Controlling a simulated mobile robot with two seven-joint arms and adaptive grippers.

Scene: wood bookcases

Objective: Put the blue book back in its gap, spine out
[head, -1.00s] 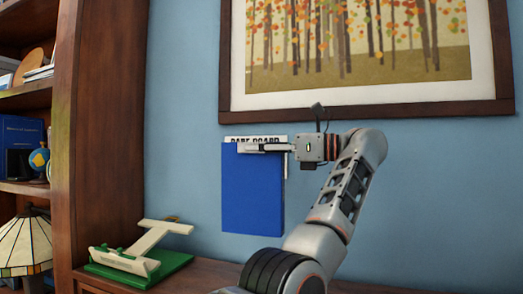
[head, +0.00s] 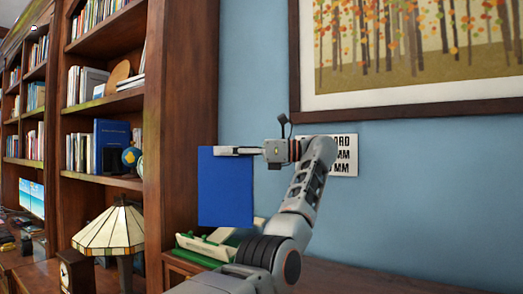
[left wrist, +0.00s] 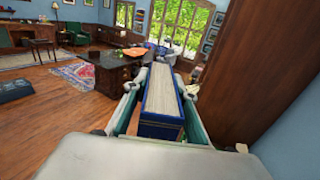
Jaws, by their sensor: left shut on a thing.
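The blue book (head: 226,188) hangs upright from my left gripper (head: 228,151), which is shut on its upper edge, in front of the blue wall. In the left wrist view the book (left wrist: 162,100) sits between the two fingers, its pale page block facing up and a narrow blue face towards the palm. The wood bookcase (head: 165,130) stands to the left of the book. One of its shelves holds another blue book (head: 111,140) and a row of books (head: 82,152). I cannot make out the gap for certain. My right gripper is not in view.
A globe (head: 131,156) stands on that shelf. A stained-glass lamp (head: 109,230) stands below. A green and cream object (head: 205,246) lies on the cabinet under the held book. A framed picture (head: 410,110) and a sign (head: 345,158) are on the wall.

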